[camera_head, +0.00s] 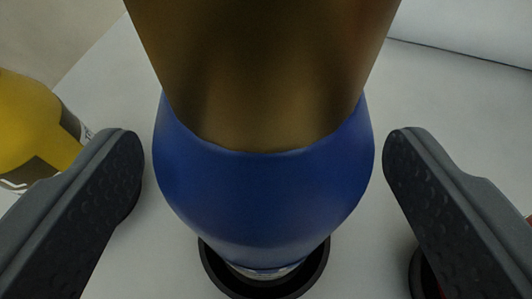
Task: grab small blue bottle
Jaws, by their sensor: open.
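A blue bottle (262,195) stands large in the centre of the head camera view. Its upper part is brownish and runs out of the top of the picture. Its lower end sits in a round black holder (210,268). My gripper (264,160) is open, with one dark grey finger on each side of the bottle. Narrow gaps show between the bottle and both fingertips in the picture. The bottle's top is out of view.
A yellow bottle (28,120) with a label is at the left, partly behind my left finger. Another dark round holder (418,275) with something red shows at the lower right, partly hidden by my right finger. The white surface (455,110) is clear at the upper right.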

